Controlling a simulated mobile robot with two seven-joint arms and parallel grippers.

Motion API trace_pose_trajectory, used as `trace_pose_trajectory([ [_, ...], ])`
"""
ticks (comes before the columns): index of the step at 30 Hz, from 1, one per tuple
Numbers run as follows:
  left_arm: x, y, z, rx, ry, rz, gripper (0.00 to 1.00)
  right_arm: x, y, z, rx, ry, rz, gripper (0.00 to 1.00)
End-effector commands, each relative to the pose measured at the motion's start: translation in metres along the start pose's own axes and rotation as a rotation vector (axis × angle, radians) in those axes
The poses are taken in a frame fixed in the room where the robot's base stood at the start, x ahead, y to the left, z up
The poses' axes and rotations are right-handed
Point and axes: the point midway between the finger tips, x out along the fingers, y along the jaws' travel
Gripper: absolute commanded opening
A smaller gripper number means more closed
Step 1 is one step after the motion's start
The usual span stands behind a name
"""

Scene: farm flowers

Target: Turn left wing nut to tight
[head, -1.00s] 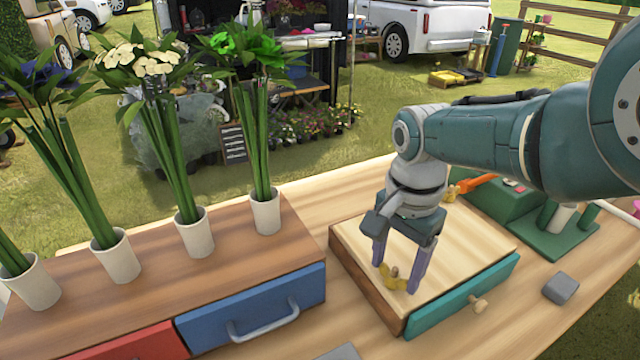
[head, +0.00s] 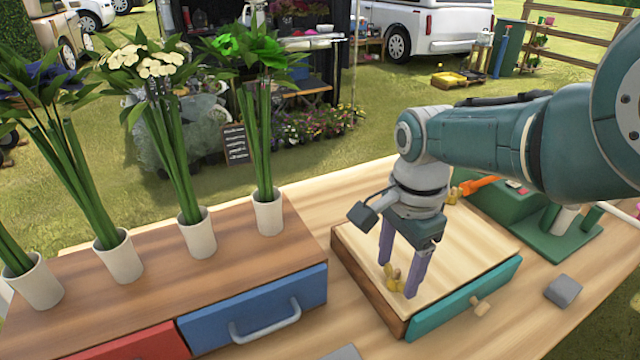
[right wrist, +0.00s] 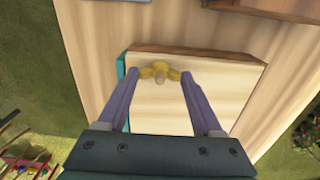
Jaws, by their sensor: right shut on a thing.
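A yellow wing nut (head: 394,281) sits near the front left corner of the top of a pale wooden box (head: 466,246) with a teal front. It also shows in the right wrist view (right wrist: 158,73), with a pale stud at its middle. My right gripper (head: 399,281) points down from above, its two purple fingers on opposite sides of the nut. In the right wrist view the right gripper (right wrist: 160,76) has its fingertips at the nut's two wings, shut on it. A second yellow piece (head: 453,195) shows near the box's back edge, partly hidden by my arm. My left gripper is not in view.
A wooden drawer unit (head: 150,298) with white cups of flowers stands left of the box. A grey block (head: 562,290) lies on the table at right. A green stand (head: 550,236) is behind it. The box front has a wooden knob (head: 481,308).

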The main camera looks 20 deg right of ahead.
Motion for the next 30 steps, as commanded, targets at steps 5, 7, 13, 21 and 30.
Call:
trace_pose_trajectory([
  [5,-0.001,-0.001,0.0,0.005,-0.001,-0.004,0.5,-0.002,-0.001,0.0,0.001,-0.001,0.0,0.82],
  [7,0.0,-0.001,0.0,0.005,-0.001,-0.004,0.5,-0.001,0.0,0.0,0.001,0.0,0.0,0.9],
  [13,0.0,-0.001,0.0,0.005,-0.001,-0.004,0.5,0.0,0.0,0.0,0.0,0.0,0.0,0.97],
  [21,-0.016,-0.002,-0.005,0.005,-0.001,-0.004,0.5,-0.018,0.0,0.0,0.0,0.0,-0.001,0.97],
  [30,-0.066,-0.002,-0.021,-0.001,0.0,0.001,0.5,-0.074,0.0,0.0,0.0,0.0,-0.002,0.97],
])
